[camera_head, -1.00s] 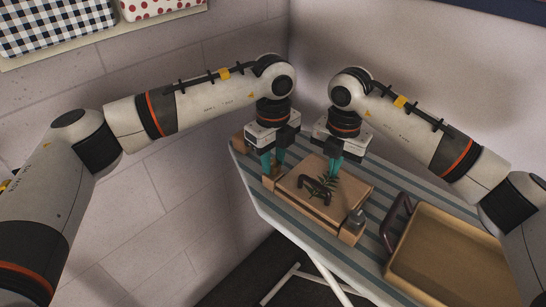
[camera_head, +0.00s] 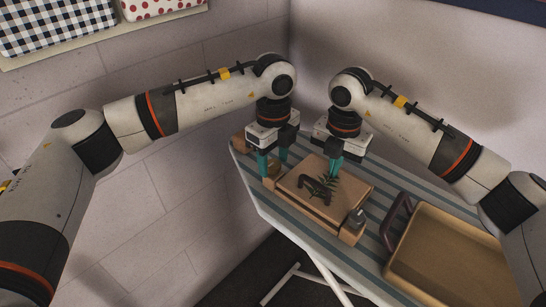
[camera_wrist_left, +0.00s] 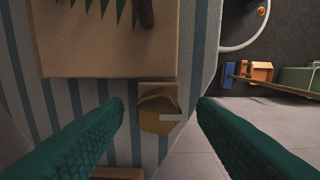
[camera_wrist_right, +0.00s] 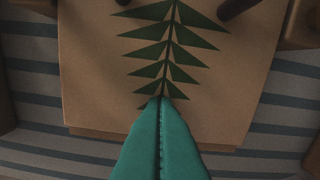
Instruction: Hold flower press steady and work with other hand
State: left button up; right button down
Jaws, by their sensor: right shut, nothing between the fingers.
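The flower press (camera_head: 350,187) lies on the striped ironing board. Its wooden top has a dark handle (camera_head: 313,186) and a green fern print (camera_head: 328,187). My right gripper (camera_head: 335,172) is shut and empty, its tips over the fern; the right wrist view shows the closed tips at the fern's stem end (camera_wrist_right: 160,105). I cannot tell whether they touch the wood. My left gripper (camera_head: 272,168) is open by the press's left end. In the left wrist view, a rounded ochre piece (camera_wrist_left: 160,112) beside the press edge (camera_wrist_left: 95,65) shows between its spread fingers.
A wooden tray (camera_head: 455,262) with a dark handle (camera_head: 393,218) sits right of the press. A small grey piece (camera_head: 357,217) is on the press's front corner block. The ironing board (camera_head: 285,213) is narrow, with its edge close in front. Checked and dotted baskets (camera_head: 55,25) are at upper left.

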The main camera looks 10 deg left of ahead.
jog(key=shift+s+f, duration=0.1)
jog(key=shift+f, duration=0.2)
pick_arm(q)
notch_tip(320, 180, up, 12)
dwell(0.3)
notch_tip(320, 180, up, 7)
send_over(273, 164)
dwell(0.8)
pick_arm(e)
jog(key=shift+r+p, duration=0.5)
jog(key=shift+r, duration=0.15)
jog(key=shift+r+p, duration=1.7)
jog(key=shift+r, duration=1.4)
pick_arm(q)
notch_tip(273, 164, up, 4)
jog(key=shift+w+r, duration=0.1)
